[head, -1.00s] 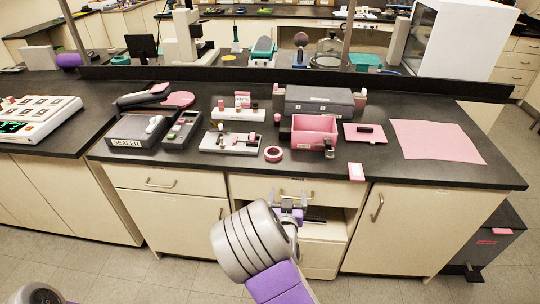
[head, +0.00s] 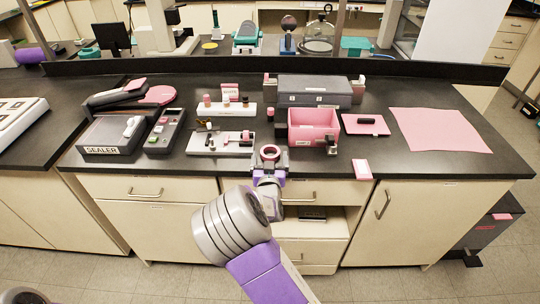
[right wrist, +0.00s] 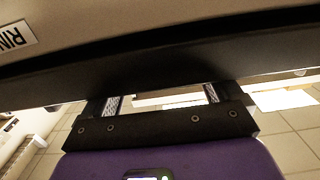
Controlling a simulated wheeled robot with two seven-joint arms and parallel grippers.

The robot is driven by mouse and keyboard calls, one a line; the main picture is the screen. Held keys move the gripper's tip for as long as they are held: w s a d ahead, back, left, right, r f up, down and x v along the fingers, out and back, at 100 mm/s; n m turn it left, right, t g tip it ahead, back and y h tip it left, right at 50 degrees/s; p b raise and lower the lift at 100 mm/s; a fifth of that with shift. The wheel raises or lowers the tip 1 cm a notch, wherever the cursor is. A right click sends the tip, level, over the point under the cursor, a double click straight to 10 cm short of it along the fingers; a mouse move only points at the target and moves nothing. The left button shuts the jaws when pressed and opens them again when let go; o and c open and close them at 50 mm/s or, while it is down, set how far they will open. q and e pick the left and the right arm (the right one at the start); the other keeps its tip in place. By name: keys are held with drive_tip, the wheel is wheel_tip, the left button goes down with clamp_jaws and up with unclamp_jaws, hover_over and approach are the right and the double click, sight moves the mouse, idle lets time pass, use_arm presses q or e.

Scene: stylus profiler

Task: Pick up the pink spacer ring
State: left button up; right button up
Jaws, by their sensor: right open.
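The pink spacer ring (head: 261,152) lies near the front edge of the black countertop in the head view, left of the pink bin. My right gripper (head: 269,167) is open at that front edge, and its fingers overlap the near side of the ring in the picture. I cannot tell whether they touch it. In the right wrist view the two fingers (right wrist: 162,101) are apart with nothing seen between them, and a dark edge crosses just beyond them. The ring does not show there. My left gripper is not in view.
The pink bin (head: 294,132) stands right of the ring, and a white fixture plate (head: 230,149) with small parts lies to its left. A white-and-pink box (head: 362,168) sits at the front edge. A pink mat (head: 440,130) lies at the right. Drawers (head: 311,194) are below the counter.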

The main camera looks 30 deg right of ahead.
drive_tip(key=shift+w+d, duration=0.4)
drive_tip(key=shift+w, duration=0.15)
drive_tip(key=c, duration=1.1)
drive_tip(key=shift+r, duration=0.1)
wheel_tip(320, 180, up, 10)
drive_tip(key=p, duration=0.4)
drive_tip(key=o, duration=0.3)
drive_tip(key=c, duration=0.8)
